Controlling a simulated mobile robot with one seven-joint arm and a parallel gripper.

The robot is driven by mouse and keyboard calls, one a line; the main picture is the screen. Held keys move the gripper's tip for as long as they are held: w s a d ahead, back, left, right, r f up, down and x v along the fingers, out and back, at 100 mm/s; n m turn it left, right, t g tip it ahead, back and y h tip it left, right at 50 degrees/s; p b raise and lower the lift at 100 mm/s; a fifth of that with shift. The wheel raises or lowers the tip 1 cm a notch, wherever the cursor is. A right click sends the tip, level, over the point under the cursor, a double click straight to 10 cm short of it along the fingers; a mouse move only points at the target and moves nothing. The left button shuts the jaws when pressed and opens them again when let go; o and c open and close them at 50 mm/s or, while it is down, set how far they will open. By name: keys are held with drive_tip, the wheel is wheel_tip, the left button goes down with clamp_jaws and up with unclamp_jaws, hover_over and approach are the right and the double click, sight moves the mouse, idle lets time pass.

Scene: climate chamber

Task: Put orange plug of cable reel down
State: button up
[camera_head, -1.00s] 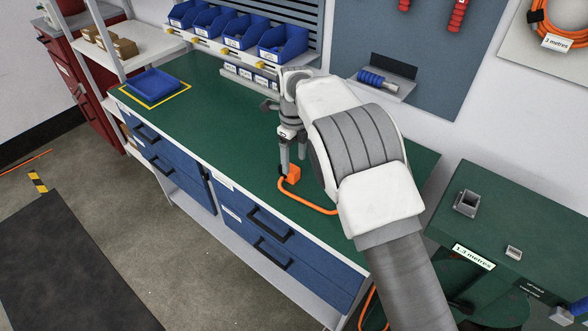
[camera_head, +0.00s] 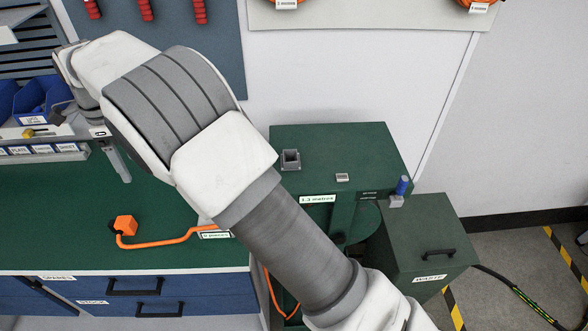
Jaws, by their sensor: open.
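The orange plug (camera_head: 126,224) lies on the green workbench top (camera_head: 60,210), near its front edge. Its orange cable (camera_head: 165,241) runs right along the bench, past a "0 metres" label (camera_head: 215,235), and passes behind my arm. My gripper (camera_head: 123,172) is open, above and behind the plug in the picture, and apart from it. Only part of the fingers shows; my wrist and arm hide the rest. More orange cable (camera_head: 275,295) hangs below, beside the bench's right end.
Blue bins (camera_head: 35,98) stand at the back left. The bench left of the plug is clear.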

drive_tip(key=d+r+n+t, duration=0.1)
drive_tip(key=d+r+n, duration=0.1)
drive_tip(key=d+r, duration=0.5)
drive_tip(key=d+r+n+y, duration=0.1)
drive_tip(key=d+r+n, duration=0.2)
drive_tip(key=d, duration=0.8)
drive_tip(key=d+r+n+t, duration=0.1)
drive_tip(key=d+r+n, duration=0.1)
drive_tip(key=d+r, duration=0.5)
drive_tip(key=s+d+f+n+t, duration=0.1)
drive_tip(key=s+d+n, duration=0.3)
drive_tip(key=s+d, duration=0.6)
drive_tip(key=s+d+f+n+t+h, duration=0.1)
drive_tip(key=s+d+f+n, duration=0.3)
drive_tip(key=s+d, duration=0.5)
drive_tip(key=d+n+t, duration=0.1)
drive_tip(key=d, duration=0.1)
drive_tip(key=shift+s+d+h, duration=0.3)
drive_tip(key=shift+s, duration=0.1)
drive_tip(key=shift+f, duration=0.1)
